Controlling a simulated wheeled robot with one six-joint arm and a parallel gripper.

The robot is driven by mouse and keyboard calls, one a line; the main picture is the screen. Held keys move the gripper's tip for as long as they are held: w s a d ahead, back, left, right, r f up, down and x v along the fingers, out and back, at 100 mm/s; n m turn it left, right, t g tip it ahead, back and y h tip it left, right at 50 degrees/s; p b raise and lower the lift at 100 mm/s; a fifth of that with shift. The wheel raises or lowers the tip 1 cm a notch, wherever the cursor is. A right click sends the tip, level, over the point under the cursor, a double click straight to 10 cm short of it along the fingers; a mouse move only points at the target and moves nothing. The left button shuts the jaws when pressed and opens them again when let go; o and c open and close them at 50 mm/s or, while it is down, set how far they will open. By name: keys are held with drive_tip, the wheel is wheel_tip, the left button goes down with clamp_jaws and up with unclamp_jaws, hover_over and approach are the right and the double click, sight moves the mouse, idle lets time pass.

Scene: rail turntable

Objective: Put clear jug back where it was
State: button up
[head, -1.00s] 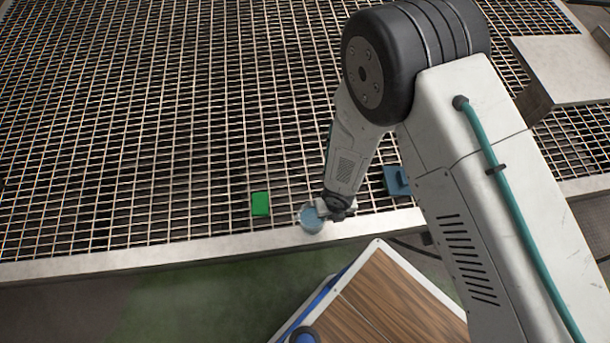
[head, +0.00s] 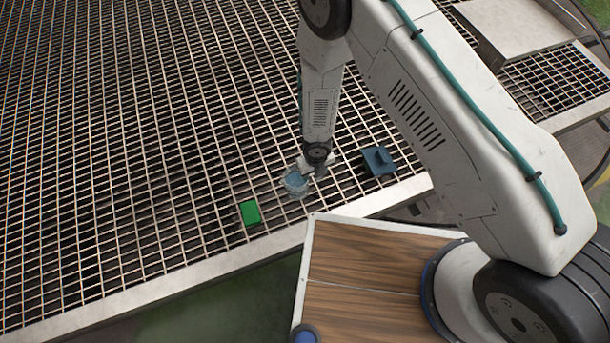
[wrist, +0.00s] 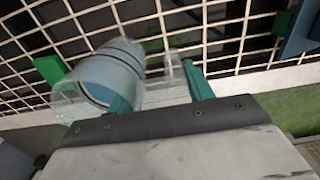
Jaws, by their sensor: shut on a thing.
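The clear jug (head: 296,184) is a see-through, bluish vessel over the metal grating, inward from its front rim. In the wrist view the jug (wrist: 105,80) fills the left of the picture and looks slightly blurred. My gripper (head: 308,172) is shut on the jug at its right side in the head view. In the wrist view its teal fingers (wrist: 160,95) are beside the jug, with a clear handle-like part between them. Whether the jug's base touches the grating cannot be told.
A green block (head: 250,213) lies on the grating (head: 120,150) left of the jug. A dark blue object (head: 378,160) lies to the right. A wood-topped surface (head: 360,275) is in front of the grating's rim. The grating farther left is clear.

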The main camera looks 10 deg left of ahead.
drive_tip(key=shift+w+a, duration=0.1)
drive_tip(key=shift+a, duration=0.2)
drive_tip(key=shift+a+f, duration=0.1)
drive_tip(key=shift+f, duration=0.25)
wheel_tip(320, 180, down, 3)
drive_tip(key=shift+r, duration=0.1)
drive_tip(key=o, duration=1.6)
drive_tip(key=shift+c, duration=0.2)
drive_tip(key=shift+r, duration=0.1)
